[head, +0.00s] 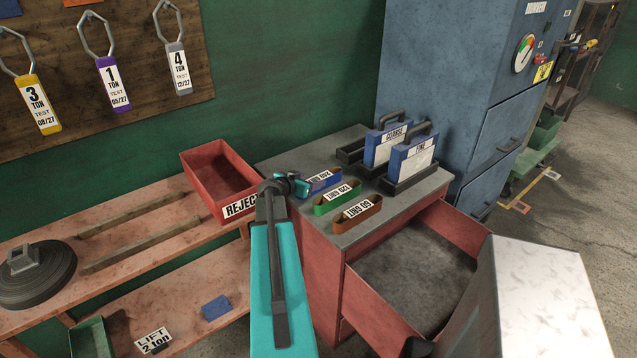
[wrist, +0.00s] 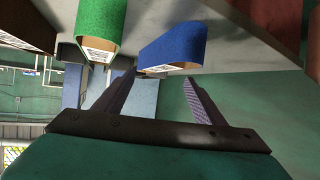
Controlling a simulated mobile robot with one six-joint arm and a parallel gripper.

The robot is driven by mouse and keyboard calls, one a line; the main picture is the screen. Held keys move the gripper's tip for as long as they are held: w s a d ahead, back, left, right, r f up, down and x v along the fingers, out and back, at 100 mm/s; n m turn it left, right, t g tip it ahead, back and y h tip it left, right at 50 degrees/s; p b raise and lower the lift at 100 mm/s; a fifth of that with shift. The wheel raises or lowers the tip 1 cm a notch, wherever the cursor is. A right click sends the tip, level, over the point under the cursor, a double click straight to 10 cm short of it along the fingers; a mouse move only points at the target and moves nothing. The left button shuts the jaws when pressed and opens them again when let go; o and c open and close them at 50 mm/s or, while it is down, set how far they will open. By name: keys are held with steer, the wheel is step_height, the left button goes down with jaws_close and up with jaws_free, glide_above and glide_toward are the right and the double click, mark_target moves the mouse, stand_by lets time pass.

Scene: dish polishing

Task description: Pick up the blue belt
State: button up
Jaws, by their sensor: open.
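The blue belt (head: 322,179) is a small flat loop with a white label. It lies on the grey cabinet top behind a green belt (head: 337,198) and a brown belt (head: 357,213). In the wrist view the blue belt (wrist: 173,48) is just beyond the fingertips, nearer the left finger. My gripper (wrist: 160,80) is open, with nothing between its fingers. In the head view my teal arm reaches to the cabinet's left edge, and its end sits beside the blue belt's left end. Whether a finger touches the belt, I cannot tell.
The green belt (wrist: 101,25) is close left of the blue one in the wrist view. A red REJECT bin (head: 217,175) stands left of the cabinet. Blue COARSE and FINE holders (head: 412,160) stand at the back right. An open drawer (head: 415,270) juts out in front.

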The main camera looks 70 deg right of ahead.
mark_target(319, 178)
steer(key=shift+d, duration=0.1)
steer(key=shift+p+x, duration=0.8)
steer(key=shift+x, duration=0.05)
steer(key=shift+p+x, duration=0.8)
steer(key=shift+x, duration=0.9)
steer(key=shift+f, duration=0.1)
steer(key=c, duration=1.3)
steer(key=shift+o, duration=0.2)
